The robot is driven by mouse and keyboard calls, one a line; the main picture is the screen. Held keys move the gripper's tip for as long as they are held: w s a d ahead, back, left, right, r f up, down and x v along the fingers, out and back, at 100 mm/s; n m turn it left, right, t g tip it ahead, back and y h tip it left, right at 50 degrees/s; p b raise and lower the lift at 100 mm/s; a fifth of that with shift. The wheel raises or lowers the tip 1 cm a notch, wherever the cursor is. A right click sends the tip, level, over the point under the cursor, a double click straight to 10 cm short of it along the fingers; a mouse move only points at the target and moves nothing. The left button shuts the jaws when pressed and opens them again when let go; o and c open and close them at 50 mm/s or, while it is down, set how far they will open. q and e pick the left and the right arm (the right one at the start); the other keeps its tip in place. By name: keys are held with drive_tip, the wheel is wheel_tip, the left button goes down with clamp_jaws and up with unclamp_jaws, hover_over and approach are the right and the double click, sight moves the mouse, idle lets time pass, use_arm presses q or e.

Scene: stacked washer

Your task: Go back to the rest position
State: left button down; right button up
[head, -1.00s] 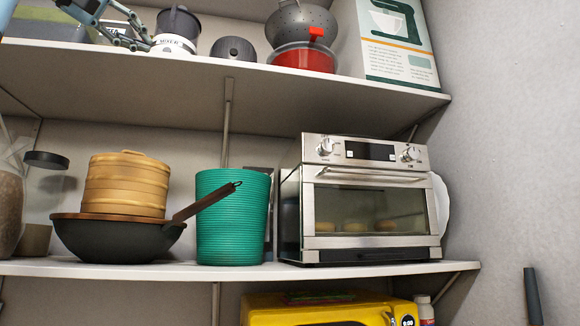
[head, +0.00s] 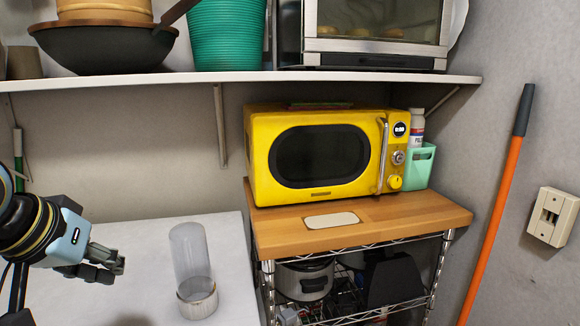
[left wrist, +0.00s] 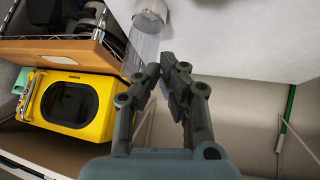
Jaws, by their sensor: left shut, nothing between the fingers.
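My left gripper (head: 118,262) is at the lower left of the head view, low in front of the white counter and pointing right. Its fingers are together with nothing between them. In the left wrist view the fingertips (left wrist: 166,68) nearly meet at the middle. A clear glass cylinder (head: 190,262) with a pale base stands on the counter, to the right of the gripper and apart from it. It also shows in the left wrist view (left wrist: 146,42), behind the fingertips. My right gripper is in neither view.
A yellow microwave (head: 320,155) stands on a wood-topped wire cart (head: 425,212), with a mint green holder (head: 420,166) beside it. Above is a white shelf (head: 150,83) with a wok, a green bin and an oven. An orange pole (head: 498,210) leans at the right wall.

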use_arm(q)
drive_tip(key=s+f+m+g+y, duration=0.1)
drive_tip(key=s+f, duration=0.2)
drive_tip(key=s, duration=0.5)
drive_tip(key=s+a+f+g, duration=0.15)
drive_tip(key=s+f, duration=0.25)
drive_tip(key=s, duration=0.4)
drive_tip(key=s+f+m+g+y, duration=0.1)
drive_tip(key=s+f, duration=0.2)
drive_tip(key=s, duration=0.5)
wheel_tip(320, 180, down, 35)
drive_tip(key=s+a+g+b, duration=0.1)
drive_tip(key=a+g+b, duration=0.1)
drive_tip(key=b, duration=0.6)
drive_tip(key=s+a+f+b, duration=0.1)
drive_tip(key=s+f+b, duration=0.5)
drive_tip(key=s+f, duration=1.2)
wheel_tip(320, 180, down, 4)
drive_tip(key=shift+s+a+r+n+g, duration=0.15)
drive_tip(key=shift+s+n+g, duration=0.15)
drive_tip(key=shift+n+g, duration=0.15)
